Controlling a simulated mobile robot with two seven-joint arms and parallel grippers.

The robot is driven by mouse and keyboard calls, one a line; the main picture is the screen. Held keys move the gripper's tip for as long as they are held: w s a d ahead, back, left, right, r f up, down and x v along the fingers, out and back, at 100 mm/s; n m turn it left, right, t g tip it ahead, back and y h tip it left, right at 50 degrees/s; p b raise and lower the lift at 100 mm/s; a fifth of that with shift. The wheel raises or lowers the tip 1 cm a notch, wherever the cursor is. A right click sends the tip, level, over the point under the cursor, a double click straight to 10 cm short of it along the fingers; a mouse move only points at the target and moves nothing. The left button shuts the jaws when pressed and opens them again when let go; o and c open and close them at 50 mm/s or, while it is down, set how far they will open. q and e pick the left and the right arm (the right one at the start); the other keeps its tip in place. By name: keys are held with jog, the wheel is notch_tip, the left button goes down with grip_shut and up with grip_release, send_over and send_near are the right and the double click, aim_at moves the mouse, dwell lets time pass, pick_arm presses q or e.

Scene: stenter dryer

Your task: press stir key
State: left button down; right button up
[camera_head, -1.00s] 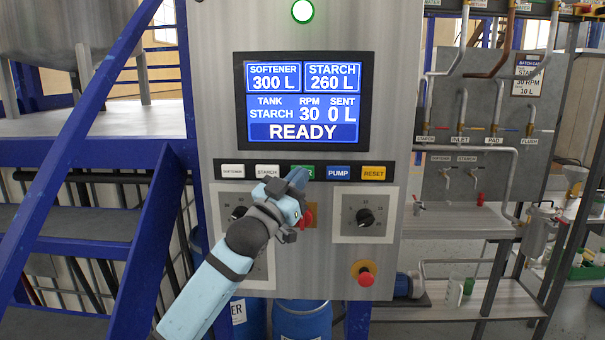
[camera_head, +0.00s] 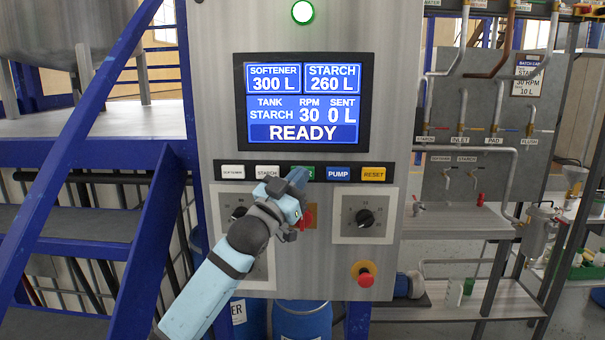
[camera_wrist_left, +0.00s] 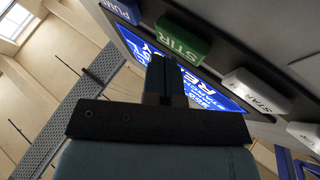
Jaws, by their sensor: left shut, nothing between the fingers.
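The green stir key (camera_head: 306,174) sits in the middle of the key row on the control panel, between the starch key (camera_head: 268,172) and the blue pump key (camera_head: 338,174). In the head view my left gripper (camera_head: 298,178) covers its left part. In the left wrist view the stir key (camera_wrist_left: 183,40) shows its "STIR" label, and the shut fingertips of my left gripper (camera_wrist_left: 160,68) are just below it in the picture. Whether they touch it I cannot tell. The fingers hold nothing. My right gripper is not in view.
The screen (camera_head: 303,103) above the keys reads READY, tank STARCH, RPM 30. The yellow reset key (camera_head: 373,174) is at the right end. Below are a dial (camera_head: 365,218) and a red emergency button (camera_head: 364,277). Blue stairs (camera_head: 90,200) stand at the left.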

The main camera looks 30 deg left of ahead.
pick_arm(q)
jog(key=shift+w+a, duration=0.3)
jog(key=shift+w, duration=0.15)
dwell(0.8)
jog(key=shift+s+d, duration=0.1)
jog(key=shift+s, duration=0.05)
jog(key=shift+s+d, duration=0.4)
jog(key=shift+s, duration=0.25)
jog(key=shift+s, duration=0.1)
jog(key=s+d, duration=0.1)
jog(key=s, duration=0.1)
jog(key=s+d+p, duration=0.1)
jog(key=s, duration=0.1)
jog(key=shift+d, duration=0.3)
dwell(0.9)
